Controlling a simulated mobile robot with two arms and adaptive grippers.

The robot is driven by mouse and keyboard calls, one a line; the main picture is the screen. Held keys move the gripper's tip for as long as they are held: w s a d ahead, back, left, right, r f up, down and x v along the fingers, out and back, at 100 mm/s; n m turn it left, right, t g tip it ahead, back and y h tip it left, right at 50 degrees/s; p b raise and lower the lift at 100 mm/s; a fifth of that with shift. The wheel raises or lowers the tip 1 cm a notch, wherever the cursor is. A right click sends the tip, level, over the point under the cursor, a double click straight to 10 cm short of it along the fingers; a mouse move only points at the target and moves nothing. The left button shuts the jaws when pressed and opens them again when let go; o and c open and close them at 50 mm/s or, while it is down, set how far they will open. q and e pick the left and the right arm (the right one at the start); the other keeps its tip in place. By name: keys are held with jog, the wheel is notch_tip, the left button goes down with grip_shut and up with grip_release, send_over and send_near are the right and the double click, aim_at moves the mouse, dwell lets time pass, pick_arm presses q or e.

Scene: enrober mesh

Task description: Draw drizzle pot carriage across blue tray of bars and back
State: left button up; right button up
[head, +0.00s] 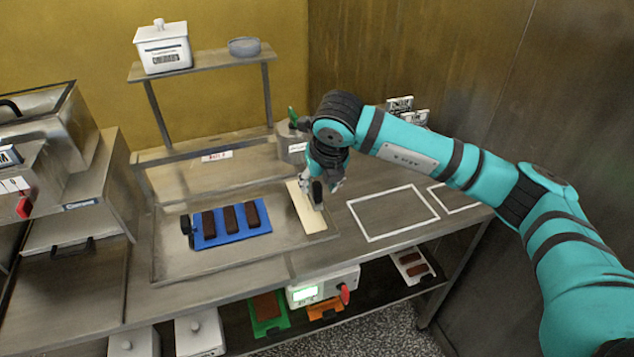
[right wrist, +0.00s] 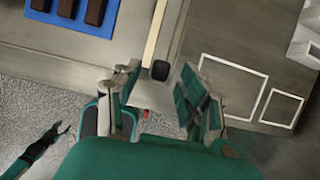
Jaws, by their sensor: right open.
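The blue tray (head: 232,239) lies on the steel bench in the head view with three dark bars (head: 231,218) on it. Its edge also shows in the right wrist view (right wrist: 78,24). A grey pot (head: 291,147) with a green lever stands behind my right arm, partly hidden; it looks like the drizzle pot. My right gripper (head: 325,185) is open over a cream strip (head: 309,215), right of the tray. In the right wrist view a black knob (right wrist: 160,70) shows between the open fingers (right wrist: 160,105), not gripped. My left gripper (right wrist: 62,132) appears small there, fingers apart, away from the bench.
White outlined rectangles (head: 393,213) mark clear bench to the right. A shelf (head: 200,66) at the back holds a white lidded box (head: 163,47) and a grey dish (head: 244,47). A control box (head: 322,287) with a red knob sits at the bench's front edge. Steel machinery (head: 50,150) stands at left.

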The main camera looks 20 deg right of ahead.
aim_at(318, 185)
jog(key=shift+x, duration=1.65)
grip_shut()
